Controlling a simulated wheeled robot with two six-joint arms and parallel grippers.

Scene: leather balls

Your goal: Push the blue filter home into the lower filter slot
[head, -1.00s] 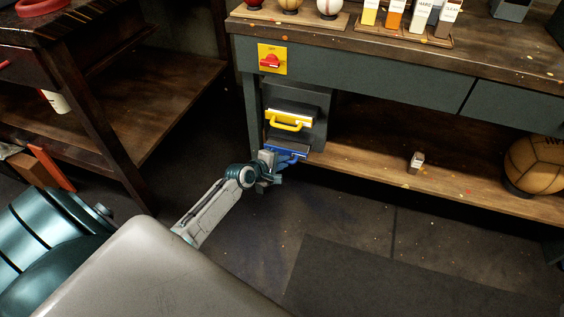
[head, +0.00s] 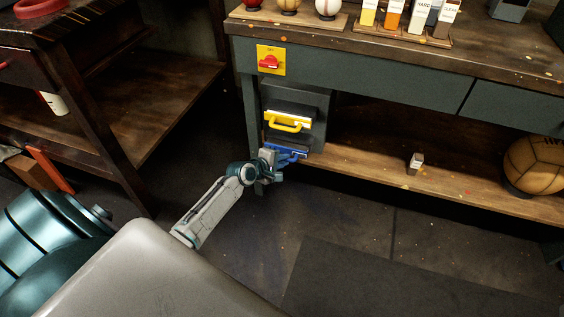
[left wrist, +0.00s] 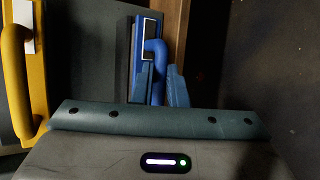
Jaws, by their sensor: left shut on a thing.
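The blue filter (head: 299,153) sits in the lower slot of the dark filter housing (head: 319,108), below the yellow-handled filter (head: 288,122). A little of its dark body seems to show in front of the housing; how deep it sits is hard to tell. My left gripper (head: 276,160) is at the blue filter's front and shut on its handle. In the left wrist view the blue handle (left wrist: 158,58) runs down between the two fingers (left wrist: 161,88), with the yellow handle (left wrist: 16,80) to the left. My right gripper is not in view.
The housing hangs under a grey workbench (head: 370,75) with a red knob on a yellow plate (head: 270,60). A low wooden shelf (head: 370,171) holds a small bottle (head: 415,163) and a leather ball (head: 534,165). The floor in front is clear.

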